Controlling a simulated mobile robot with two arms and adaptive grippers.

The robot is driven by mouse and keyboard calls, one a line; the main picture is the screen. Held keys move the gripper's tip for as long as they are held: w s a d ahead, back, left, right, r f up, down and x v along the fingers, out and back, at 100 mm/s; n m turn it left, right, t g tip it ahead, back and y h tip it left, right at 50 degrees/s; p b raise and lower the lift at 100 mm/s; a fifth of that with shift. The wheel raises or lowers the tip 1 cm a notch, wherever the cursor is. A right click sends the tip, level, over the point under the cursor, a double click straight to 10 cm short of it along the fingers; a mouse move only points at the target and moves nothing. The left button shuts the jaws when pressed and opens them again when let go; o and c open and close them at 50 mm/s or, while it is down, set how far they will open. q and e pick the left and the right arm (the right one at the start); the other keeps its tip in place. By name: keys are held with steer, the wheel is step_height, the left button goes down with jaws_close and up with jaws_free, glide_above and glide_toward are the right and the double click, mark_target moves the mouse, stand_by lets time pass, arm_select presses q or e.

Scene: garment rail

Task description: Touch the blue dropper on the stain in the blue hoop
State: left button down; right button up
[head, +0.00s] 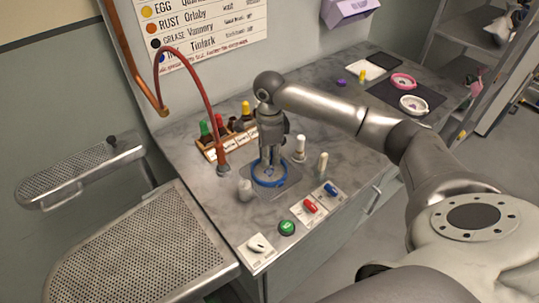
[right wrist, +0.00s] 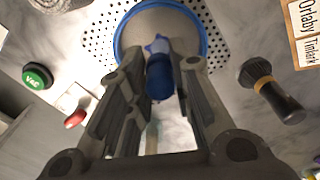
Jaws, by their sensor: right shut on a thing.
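The blue hoop (head: 283,181) lies on the small perforated plate on the counter, with pale fabric inside it; it also shows in the right wrist view (right wrist: 204,35). My right gripper (head: 271,160) points down over the hoop. In the right wrist view the gripper (right wrist: 162,85) is shut on the blue dropper (right wrist: 160,78), its blue bulb between the fingers. A light blue star-shaped patch (right wrist: 156,44), seemingly the stain, shows on the fabric just beyond the bulb. The dropper's tip is hidden, so I cannot tell whether it touches. My left gripper is not in view.
A rack (head: 225,140) of capped bottles and a red hose (head: 203,84) stand left of the gripper. Brushes (head: 300,149), a grey-white cup (head: 245,190), a green button (head: 287,227) and switches are close by. Pink (head: 404,80) and white hoops (head: 413,104) lie farther right.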

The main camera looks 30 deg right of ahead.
stand_by(0.5)
steer(key=shift+r+p, duration=0.55)
steer(key=shift+r, duration=0.15)
steer(key=shift+r+p, duration=1.45)
steer(key=shift+r, duration=1.3)
